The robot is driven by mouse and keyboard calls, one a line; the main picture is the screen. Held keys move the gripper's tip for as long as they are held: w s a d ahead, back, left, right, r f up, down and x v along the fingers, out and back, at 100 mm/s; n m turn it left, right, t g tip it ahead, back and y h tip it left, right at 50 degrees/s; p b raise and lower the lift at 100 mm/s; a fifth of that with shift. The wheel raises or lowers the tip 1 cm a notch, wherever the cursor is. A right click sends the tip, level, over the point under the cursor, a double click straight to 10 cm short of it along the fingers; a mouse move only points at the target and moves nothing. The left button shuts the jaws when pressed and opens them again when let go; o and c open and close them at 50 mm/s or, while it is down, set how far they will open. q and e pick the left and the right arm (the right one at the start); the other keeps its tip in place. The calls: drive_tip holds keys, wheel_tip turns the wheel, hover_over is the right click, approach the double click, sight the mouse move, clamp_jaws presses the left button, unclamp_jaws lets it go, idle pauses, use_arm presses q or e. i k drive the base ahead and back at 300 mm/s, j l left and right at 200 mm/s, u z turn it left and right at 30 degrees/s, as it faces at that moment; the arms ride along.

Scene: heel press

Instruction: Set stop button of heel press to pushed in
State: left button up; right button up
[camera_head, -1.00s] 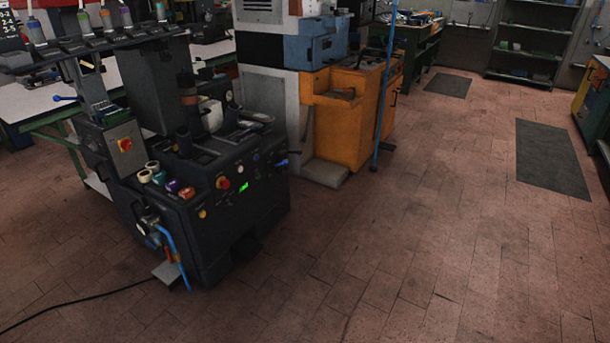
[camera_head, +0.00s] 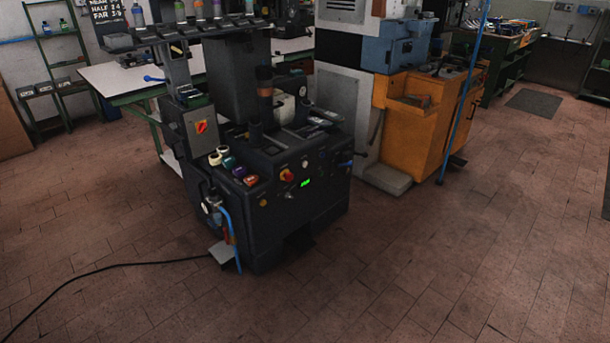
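The heel press (camera_head: 285,215) is a dark machine standing left of the middle in the head view, a little way off across the floor. Its stop button (camera_head: 287,175) looks like a red knob on a yellow base on the front panel, beside a small green display (camera_head: 305,183). Whether the button is in or out is too small to tell. A red and yellow switch (camera_head: 201,127) sits on a grey box at the press's left. Neither of my grippers is in view.
A black cable (camera_head: 110,267) runs over the floor from the press to the left. A foot pedal (camera_head: 222,252) and blue hose (camera_head: 232,245) are at its front left. An orange cabinet (camera_head: 420,130) stands behind right. The tiled floor (camera_head: 430,265) in front is clear.

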sight(288, 177)
drive_tip(key=i+l+u, duration=0.1)
drive_tip(key=i+l, duration=0.5)
drive_tip(key=i+l+u, duration=0.15)
drive_tip(key=i+l, duration=0.4)
drive_tip(key=i+l+u, duration=0.1)
drive_tip(key=i+l, duration=0.45)
drive_tip(key=l, duration=0.2)
